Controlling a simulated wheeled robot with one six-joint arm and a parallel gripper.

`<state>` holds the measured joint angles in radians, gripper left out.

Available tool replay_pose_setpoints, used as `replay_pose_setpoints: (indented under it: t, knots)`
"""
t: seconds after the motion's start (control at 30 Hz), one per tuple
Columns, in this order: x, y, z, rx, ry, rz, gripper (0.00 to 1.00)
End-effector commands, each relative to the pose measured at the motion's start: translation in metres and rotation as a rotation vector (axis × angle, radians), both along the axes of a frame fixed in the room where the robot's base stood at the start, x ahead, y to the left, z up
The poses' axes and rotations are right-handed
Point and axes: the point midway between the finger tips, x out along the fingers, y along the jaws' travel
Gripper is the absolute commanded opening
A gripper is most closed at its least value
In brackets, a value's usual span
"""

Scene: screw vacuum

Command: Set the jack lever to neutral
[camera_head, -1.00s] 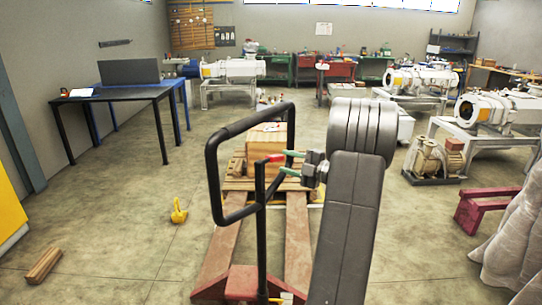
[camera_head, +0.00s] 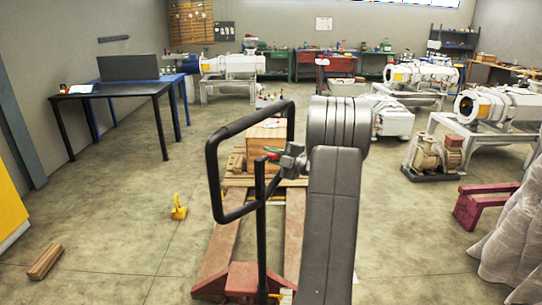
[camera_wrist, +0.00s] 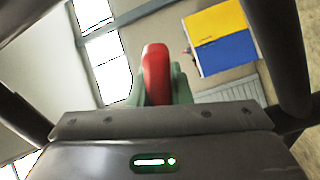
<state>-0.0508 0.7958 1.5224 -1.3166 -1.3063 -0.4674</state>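The jack's black loop handle (camera_head: 213,178) stands upright in front of me on its black post. The red jack lever (camera_wrist: 156,75) is upright in the middle of the wrist view, with a green fingertip close against each side. In the head view my gripper (camera_head: 272,153) reaches left to the top of the post, inside the loop. Its green fingertips are close together and hide most of the lever there. The gripper looks shut on the lever. My grey arm hides part of the jack's right side.
The jack's red forks (camera_head: 219,250) run under a pallet with a wooden box (camera_head: 265,135). A yellow object (camera_head: 178,207) and a wood block (camera_head: 45,262) lie on the floor at left. A black table (camera_head: 110,92) stands back left. White vacuum pumps (camera_head: 490,106) stand at right.

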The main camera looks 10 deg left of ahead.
Motion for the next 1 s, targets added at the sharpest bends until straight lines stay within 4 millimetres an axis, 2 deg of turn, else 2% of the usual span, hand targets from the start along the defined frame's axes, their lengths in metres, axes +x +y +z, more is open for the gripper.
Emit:
replay_pose_setpoints:
  t: [0.33, 0.7, 1.0]
  knots:
    - [0.000, 0.000, -0.001, -0.014, -0.046, 0.001, 0.00]
    - [0.000, 0.000, 0.017, -0.079, -0.246, 0.000, 0.00]
    - [-0.001, 0.000, 0.026, -0.099, -0.300, 0.002, 0.00]
